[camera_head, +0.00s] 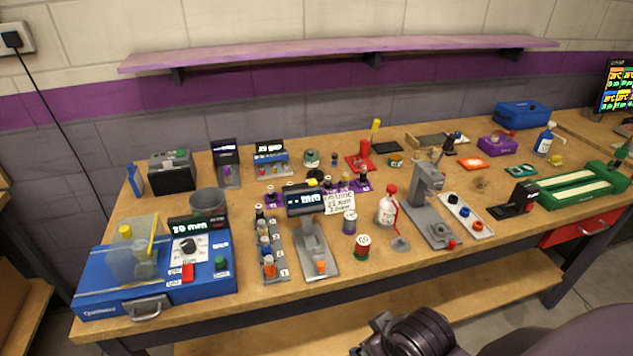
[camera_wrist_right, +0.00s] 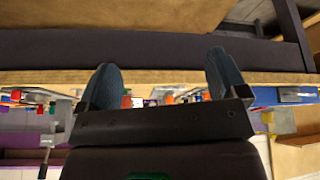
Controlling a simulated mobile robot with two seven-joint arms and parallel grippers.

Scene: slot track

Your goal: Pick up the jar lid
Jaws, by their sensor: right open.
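I cannot tell which small part is the jar lid. Two small round jars stand near the front middle of the bench: one with a purplish body (camera_head: 349,222) and one red and green with a pale top (camera_head: 362,246). A squat pale jar with a dark greenish top (camera_head: 312,158) stands farther back. My right gripper (camera_wrist_right: 164,82) is open and empty in the right wrist view, its two blue-grey fingers wide apart in front of the bench edge. My dark right arm shows at the bottom of the head view, below the bench front. My left gripper is not in view.
The wooden bench (camera_head: 310,290) is crowded. A blue machine (camera_head: 150,292) stands at the left, a grey press (camera_head: 428,200) right of middle, a red-and-white bottle (camera_head: 386,211) beside it. A green slotted track (camera_head: 575,188) lies at the right. The front strip is mostly clear.

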